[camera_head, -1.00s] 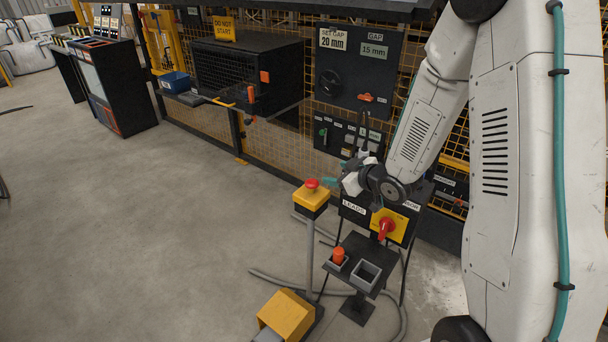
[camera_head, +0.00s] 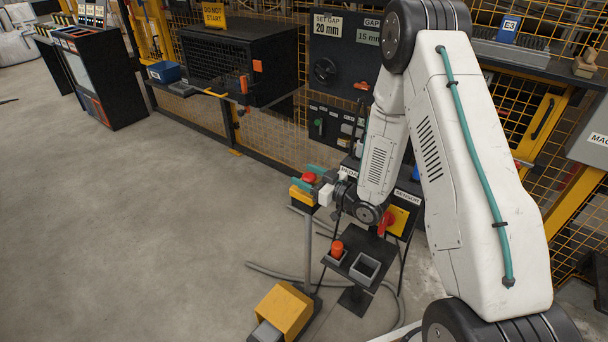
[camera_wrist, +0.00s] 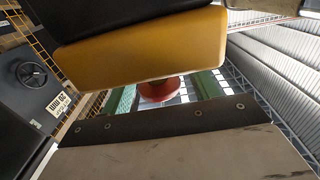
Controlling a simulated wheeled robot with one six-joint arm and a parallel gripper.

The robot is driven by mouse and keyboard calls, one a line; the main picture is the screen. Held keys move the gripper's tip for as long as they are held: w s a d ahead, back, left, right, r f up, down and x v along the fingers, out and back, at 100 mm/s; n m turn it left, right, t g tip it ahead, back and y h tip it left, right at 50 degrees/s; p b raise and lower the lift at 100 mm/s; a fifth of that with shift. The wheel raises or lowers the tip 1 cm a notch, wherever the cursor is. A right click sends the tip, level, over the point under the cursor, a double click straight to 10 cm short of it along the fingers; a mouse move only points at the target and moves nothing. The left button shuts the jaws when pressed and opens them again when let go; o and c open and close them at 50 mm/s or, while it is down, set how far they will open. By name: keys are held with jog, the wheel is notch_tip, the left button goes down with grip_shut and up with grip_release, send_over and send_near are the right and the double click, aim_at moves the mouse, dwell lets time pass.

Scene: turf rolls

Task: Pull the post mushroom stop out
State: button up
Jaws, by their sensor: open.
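The post mushroom stop is a red mushroom head (camera_head: 309,178) on a yellow box (camera_head: 302,195) atop a grey post (camera_head: 307,240). My gripper (camera_head: 307,179) is at the box top, its teal fingers open on either side of the red head. In the wrist view the red head (camera_wrist: 158,91) shows between the two green fingers (camera_wrist: 164,94), with a gap on each side. The yellow box (camera_wrist: 145,47) fills the upper part of that view. Part of the head is hidden behind the dark edge of my gripper.
Close right of the post stand a panel with a red rotary switch (camera_head: 386,222) and a small dark table (camera_head: 345,262) with an orange-red knob (camera_head: 337,248) and a grey open box (camera_head: 365,268). A yellow pedal housing (camera_head: 284,310) is on the floor. Left floor is clear.

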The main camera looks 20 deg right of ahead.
jog(key=shift+w+a, duration=0.4)
jog(key=shift+w, duration=0.1)
grip_shut()
jog(key=shift+r, duration=0.95)
jog(key=shift+w, duration=0.1)
grip_release()
